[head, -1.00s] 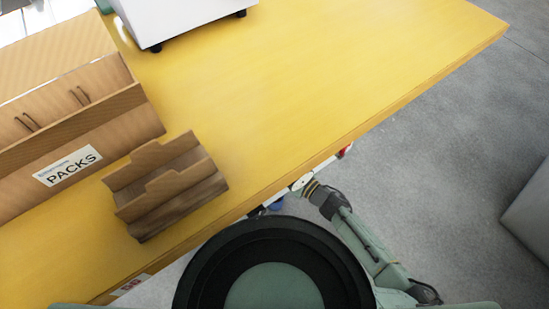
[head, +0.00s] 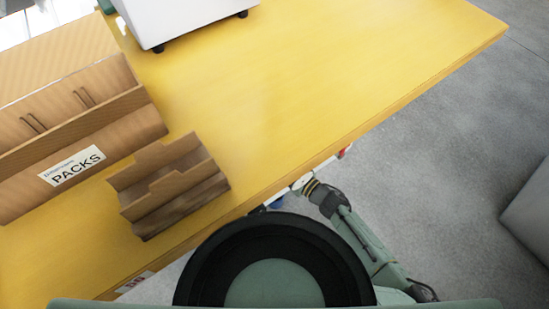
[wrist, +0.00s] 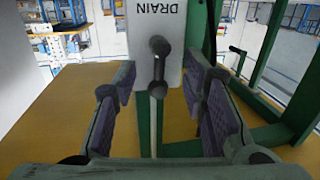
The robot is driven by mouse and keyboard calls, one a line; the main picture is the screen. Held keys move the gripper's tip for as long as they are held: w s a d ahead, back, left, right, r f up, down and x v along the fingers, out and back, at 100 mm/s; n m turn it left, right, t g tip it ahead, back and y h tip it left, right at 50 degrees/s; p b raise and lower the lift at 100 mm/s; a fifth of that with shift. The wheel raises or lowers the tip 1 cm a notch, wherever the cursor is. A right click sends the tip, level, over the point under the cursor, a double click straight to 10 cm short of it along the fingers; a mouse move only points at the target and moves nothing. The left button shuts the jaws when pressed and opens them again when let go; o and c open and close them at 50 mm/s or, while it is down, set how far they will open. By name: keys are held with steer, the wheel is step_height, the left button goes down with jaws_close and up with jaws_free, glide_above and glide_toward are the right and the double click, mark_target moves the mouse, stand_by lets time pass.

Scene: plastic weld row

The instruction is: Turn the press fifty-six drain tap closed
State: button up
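The drain tap shows in the wrist view as a dark round-ended handle (wrist: 158,68) in front of a white plate marked DRAIN (wrist: 172,28). A thin pale rod or pipe runs down below it. My gripper (wrist: 160,80) is open, with one purple-padded finger on each side of the handle. Gaps show between both pads and the handle, so I see no contact. In the head view, my arm reaches under the table's edge and my gripper and the tap are hidden.
A yellow table (head: 330,70) carries a PACKS box (head: 120,125), a small brown stepped rack (head: 175,190) and a white machine (head: 180,18). Green frame posts (wrist: 202,30) stand close to the right of the tap.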

steer(key=v, duration=1.2)
stand_by(0.3)
